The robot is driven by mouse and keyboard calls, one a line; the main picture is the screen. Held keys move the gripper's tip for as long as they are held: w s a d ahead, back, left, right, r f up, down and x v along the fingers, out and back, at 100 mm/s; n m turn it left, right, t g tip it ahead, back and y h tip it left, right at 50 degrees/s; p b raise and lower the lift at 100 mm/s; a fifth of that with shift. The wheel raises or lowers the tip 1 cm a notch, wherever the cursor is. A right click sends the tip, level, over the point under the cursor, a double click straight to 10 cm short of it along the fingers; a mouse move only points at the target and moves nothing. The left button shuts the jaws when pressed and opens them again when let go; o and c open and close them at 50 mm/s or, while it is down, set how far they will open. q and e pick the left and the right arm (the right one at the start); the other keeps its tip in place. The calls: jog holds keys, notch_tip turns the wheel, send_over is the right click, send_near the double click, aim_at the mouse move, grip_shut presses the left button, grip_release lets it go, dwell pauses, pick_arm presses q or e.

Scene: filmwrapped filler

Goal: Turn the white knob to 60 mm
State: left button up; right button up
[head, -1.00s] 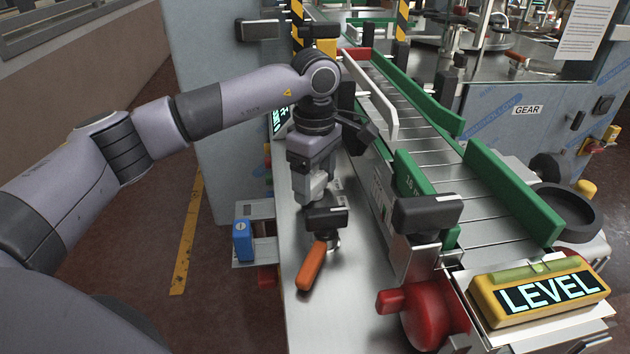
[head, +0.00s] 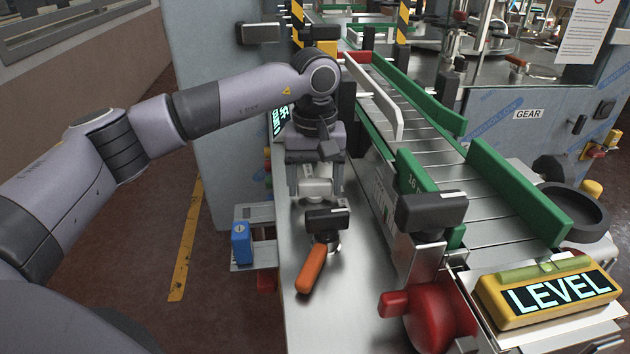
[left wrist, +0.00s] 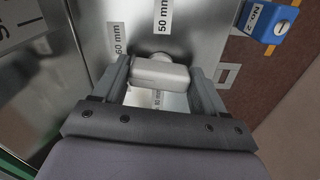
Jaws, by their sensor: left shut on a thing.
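The white knob (left wrist: 160,75) sits between the two fingers of my left gripper (left wrist: 163,88), which is shut on it. In the head view the knob (head: 317,187) shows under my left gripper (head: 316,192), partly hidden by it. In the left wrist view a 60 mm label (left wrist: 118,38) is at the knob's upper left and a 50 mm label (left wrist: 164,16) is just above it. Another label (left wrist: 157,98) below the knob is partly covered and its number is hard to read. I cannot tell which mark the knob points to. My right gripper is out of view.
A black clamp with an orange handle (head: 312,268) stands just in front of the gripper on the metal ledge. The green-railed conveyor (head: 430,150), a red knob (head: 435,318) and a LEVEL sign (head: 545,298) are right.

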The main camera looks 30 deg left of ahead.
aim_at(315, 181)
pick_arm(q)
jog(key=shift+m, duration=2.2)
jog(key=shift+r, duration=0.1)
jog(key=o, duration=1)
jog(key=shift+c, duration=0.2)
notch_tip(315, 181, up, 7)
jog(key=shift+r, duration=0.1)
